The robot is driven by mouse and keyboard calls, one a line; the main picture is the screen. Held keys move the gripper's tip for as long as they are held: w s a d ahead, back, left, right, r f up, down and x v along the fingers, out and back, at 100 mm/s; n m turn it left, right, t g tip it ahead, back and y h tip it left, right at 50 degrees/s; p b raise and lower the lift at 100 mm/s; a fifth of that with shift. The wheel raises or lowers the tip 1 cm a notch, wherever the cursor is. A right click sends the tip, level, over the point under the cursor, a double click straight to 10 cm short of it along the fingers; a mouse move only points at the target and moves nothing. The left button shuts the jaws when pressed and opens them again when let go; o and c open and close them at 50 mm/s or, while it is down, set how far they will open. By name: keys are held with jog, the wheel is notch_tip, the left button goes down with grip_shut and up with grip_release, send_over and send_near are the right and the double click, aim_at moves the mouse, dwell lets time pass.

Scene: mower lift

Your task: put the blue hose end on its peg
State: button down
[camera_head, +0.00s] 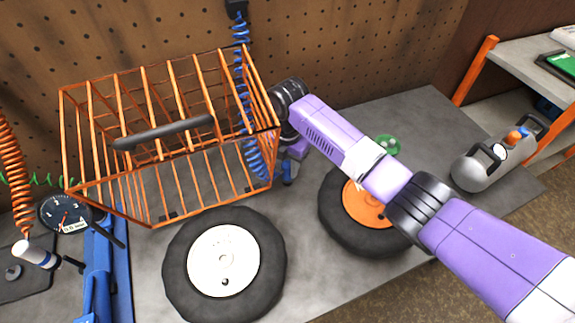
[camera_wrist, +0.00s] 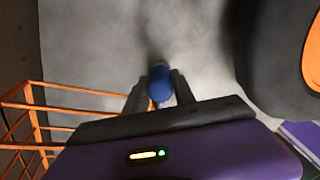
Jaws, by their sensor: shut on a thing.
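The blue coiled hose (camera_head: 243,90) hangs from a black fitting on the pegboard and runs down behind the orange wire cage. My gripper (camera_wrist: 158,90) is shut on the blue hose end (camera_wrist: 160,82), which sits between the two fingertips in the wrist view. In the head view my gripper (camera_head: 289,172) is low, just right of the cage and above the grey bench, partly hidden by my arm. I cannot make out the peg for the blue hose end in either view.
The orange wire cage (camera_head: 165,82) with a black handle stands close left of my gripper. A white-hubbed wheel (camera_head: 224,262) and an orange-hubbed wheel (camera_head: 366,205) lie on the bench (camera_head: 310,285). A gauge (camera_head: 65,213) and orange hose (camera_head: 14,165) are at left.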

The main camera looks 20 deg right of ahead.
aim_at(288, 164)
jog(key=shift+f, duration=0.1)
jog(key=c, duration=1)
grip_release()
jog(key=shift+c, duration=0.2)
notch_tip(288, 164, up, 11)
jog(key=shift+r+b, duration=0.15)
jog(key=shift+b, duration=0.95)
jog(key=shift+r, duration=0.45)
